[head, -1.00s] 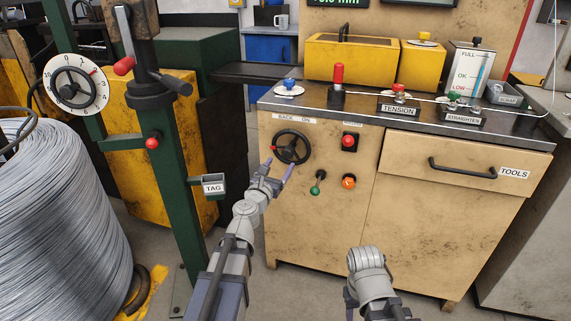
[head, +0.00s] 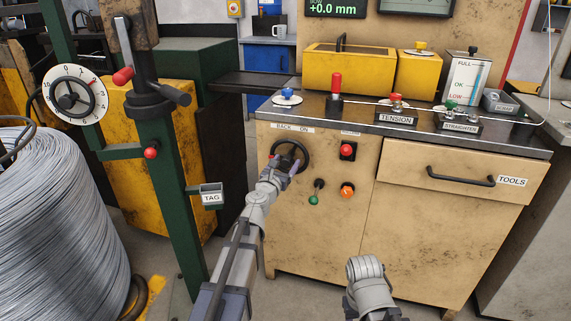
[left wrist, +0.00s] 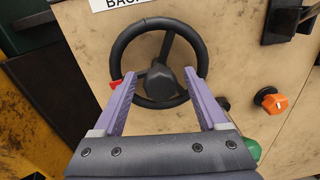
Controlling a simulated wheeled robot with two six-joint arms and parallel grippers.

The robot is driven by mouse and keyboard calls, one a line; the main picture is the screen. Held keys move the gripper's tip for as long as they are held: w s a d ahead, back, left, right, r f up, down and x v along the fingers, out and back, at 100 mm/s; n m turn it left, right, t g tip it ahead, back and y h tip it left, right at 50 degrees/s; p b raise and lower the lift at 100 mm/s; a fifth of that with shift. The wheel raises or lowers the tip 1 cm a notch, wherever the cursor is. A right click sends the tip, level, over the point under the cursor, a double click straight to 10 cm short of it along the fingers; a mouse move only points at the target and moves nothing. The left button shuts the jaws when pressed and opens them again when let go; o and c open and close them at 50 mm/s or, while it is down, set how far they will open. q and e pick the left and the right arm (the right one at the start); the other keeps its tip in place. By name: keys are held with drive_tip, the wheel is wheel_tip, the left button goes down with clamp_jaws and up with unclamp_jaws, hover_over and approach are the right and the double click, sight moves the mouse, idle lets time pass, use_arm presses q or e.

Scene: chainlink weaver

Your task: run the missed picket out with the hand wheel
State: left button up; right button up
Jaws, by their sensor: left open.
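The hand wheel (head: 301,147) is a black three-spoke wheel on the front of the tan cabinet, under a label reading BACK and ON. The left wrist view shows its hub (left wrist: 160,83) and a red mark (left wrist: 116,84) at the lower left of the rim. My left gripper (head: 283,167) is open in front of the wheel. In the left wrist view its two purple fingers (left wrist: 160,80) stand either side of the hub, tips over the lower rim; contact cannot be told. No picket can be made out. Only a link of my right arm shows.
Right of the wheel are a red button (head: 347,150), a green-knobbed lever (head: 314,198) and an orange knob (head: 347,189). A green post (head: 178,190) with a TAG holder (head: 211,195) and a wire coil (head: 60,230) stand left. A display (head: 337,9) reads +0.0 mm.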

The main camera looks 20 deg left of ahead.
use_arm(q)
clamp_jaws()
idle(0.5)
idle(0.8)
